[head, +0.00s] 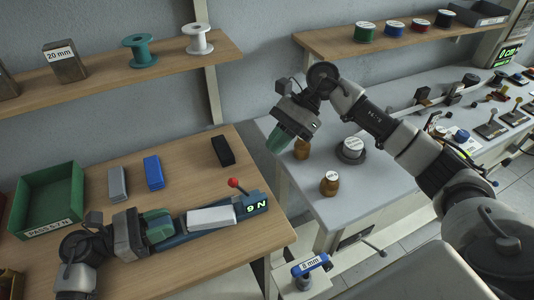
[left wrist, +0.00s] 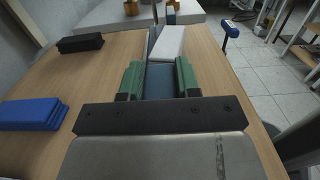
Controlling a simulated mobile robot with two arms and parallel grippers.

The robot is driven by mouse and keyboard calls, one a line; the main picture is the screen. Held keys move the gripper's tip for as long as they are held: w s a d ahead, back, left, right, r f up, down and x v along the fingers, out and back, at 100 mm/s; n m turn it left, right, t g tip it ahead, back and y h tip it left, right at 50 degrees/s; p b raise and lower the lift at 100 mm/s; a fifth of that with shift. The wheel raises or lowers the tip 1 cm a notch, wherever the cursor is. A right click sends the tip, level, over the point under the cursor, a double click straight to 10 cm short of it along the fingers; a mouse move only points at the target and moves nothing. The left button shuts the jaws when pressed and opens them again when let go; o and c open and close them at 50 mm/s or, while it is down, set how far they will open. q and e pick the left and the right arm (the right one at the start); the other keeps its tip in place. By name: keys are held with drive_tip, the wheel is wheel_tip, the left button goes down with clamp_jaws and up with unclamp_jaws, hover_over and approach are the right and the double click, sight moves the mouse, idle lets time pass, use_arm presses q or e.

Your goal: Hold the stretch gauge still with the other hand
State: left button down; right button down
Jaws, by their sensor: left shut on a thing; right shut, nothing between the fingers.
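The stretch gauge (head: 247,202) is a long blue device on the wooden table, with a red-knobbed lever and a green display reading 9 N. A white block (head: 211,218) lies along its middle; it also shows in the left wrist view (left wrist: 168,43). My left gripper (head: 158,228) is shut on the gauge's near end, one green finger on each side of the blue body (left wrist: 159,82). My right gripper (head: 279,140) is shut and empty, raised at the left edge of the grey bench, fingers pointing down.
A green bin (head: 48,198) labelled PASS 5-7 N stands at the left. Grey (head: 117,184), blue (head: 153,173) and black (head: 222,151) blocks lie behind the gauge. Brown weights (head: 329,184) stand on the grey bench (head: 375,195). A gap separates the two tables.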

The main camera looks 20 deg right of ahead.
drive_tip(key=w+d+r, duration=0.1)
drive_tip(key=d+r, duration=0.2)
drive_tip(key=r, duration=0.6)
drive_tip(key=shift+w+r, duration=0.15)
drive_tip(key=shift+w, duration=0.25)
use_arm(q)
drive_tip(key=c, duration=0.7)
unclamp_jaws()
